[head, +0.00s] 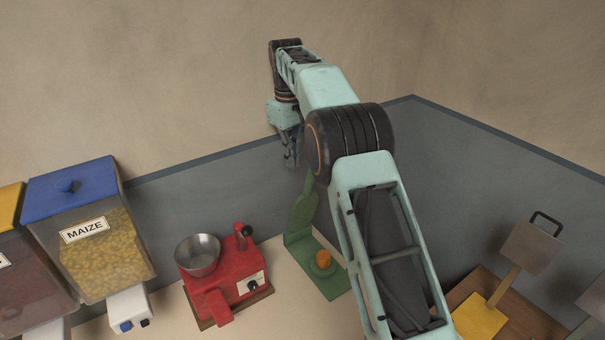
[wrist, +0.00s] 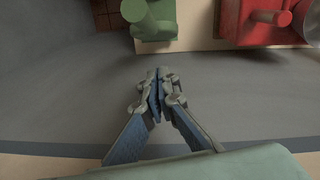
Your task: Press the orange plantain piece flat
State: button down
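The orange plantain piece (head: 323,259) sits on the base of a green press (head: 331,282) on the counter in the head view. The press's green upper arm (head: 304,208) stands raised, tilted up and away from the piece. Part of the press shows at the top of the wrist view (wrist: 152,22), but the plantain does not. My gripper (head: 291,158) hangs above and behind the press, near the wall, apart from it. In the wrist view its fingers (wrist: 159,76) are drawn together with nothing visible between them.
A red machine (head: 233,274) with a metal bowl (head: 198,255) stands left of the press. A maize dispenser (head: 101,250) is further left. On the right, a wooden board (head: 520,321) bears a yellow plate (head: 478,322) with a handled grey block (head: 531,247). Grey walls close the corner behind.

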jog(key=shift+s+d+f, duration=0.4)
jog(key=shift+s+d, duration=0.3)
jog(key=shift+s+d+f, duration=0.35)
jog(key=shift+s+d, duration=0.3)
jog(key=shift+d, duration=0.05)
jog(key=shift+f+b, duration=0.1)
jog(key=shift+b, duration=0.35)
